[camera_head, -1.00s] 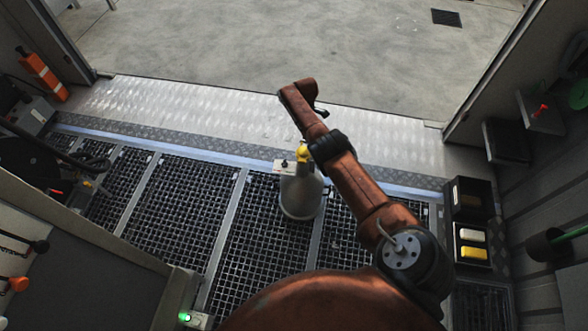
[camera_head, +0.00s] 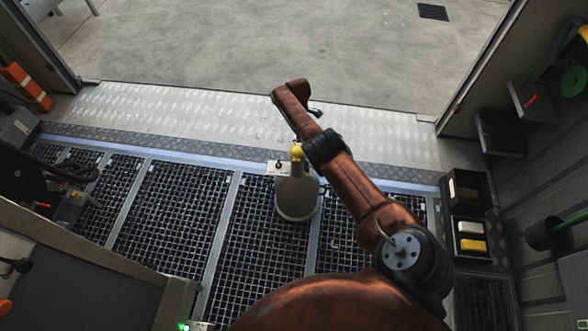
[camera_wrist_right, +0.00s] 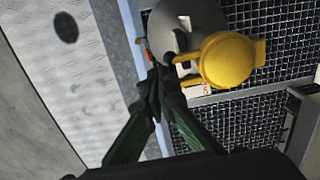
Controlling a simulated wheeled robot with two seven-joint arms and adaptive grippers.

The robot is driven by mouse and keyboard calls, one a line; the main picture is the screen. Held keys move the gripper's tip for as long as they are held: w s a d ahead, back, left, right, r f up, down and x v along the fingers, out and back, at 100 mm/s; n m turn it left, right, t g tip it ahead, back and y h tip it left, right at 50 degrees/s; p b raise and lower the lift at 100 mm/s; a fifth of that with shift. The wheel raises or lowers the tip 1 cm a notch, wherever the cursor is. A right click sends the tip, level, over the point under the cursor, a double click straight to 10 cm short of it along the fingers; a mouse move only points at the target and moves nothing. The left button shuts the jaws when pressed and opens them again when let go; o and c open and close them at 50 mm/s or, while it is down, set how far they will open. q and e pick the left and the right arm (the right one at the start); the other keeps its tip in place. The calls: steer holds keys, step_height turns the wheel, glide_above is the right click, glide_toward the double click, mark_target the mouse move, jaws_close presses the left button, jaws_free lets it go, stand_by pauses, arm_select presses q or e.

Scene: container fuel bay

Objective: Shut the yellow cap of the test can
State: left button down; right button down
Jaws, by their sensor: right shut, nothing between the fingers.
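The grey test can (camera_head: 298,198) stands upright on the grating in the head view, and its top also shows in the right wrist view (camera_wrist_right: 203,18). Its yellow cap (camera_head: 297,152) is at the top, beside my right arm. In the wrist view the cap (camera_wrist_right: 228,60) is a large round yellow piece with yellow arms beside the can's neck; I cannot tell how far open it is. My right gripper (camera_wrist_right: 157,82) is shut and empty, its fingertips just left of the cap and near the neck. I cannot tell whether they touch. My left gripper is out of view.
A small light box (camera_head: 278,168) sits just left of the can. A dark bin (camera_head: 470,237) with a white and a yellow item stands at the right. Wall shelves (camera_head: 500,132) are further right. The grating left of the can is clear.

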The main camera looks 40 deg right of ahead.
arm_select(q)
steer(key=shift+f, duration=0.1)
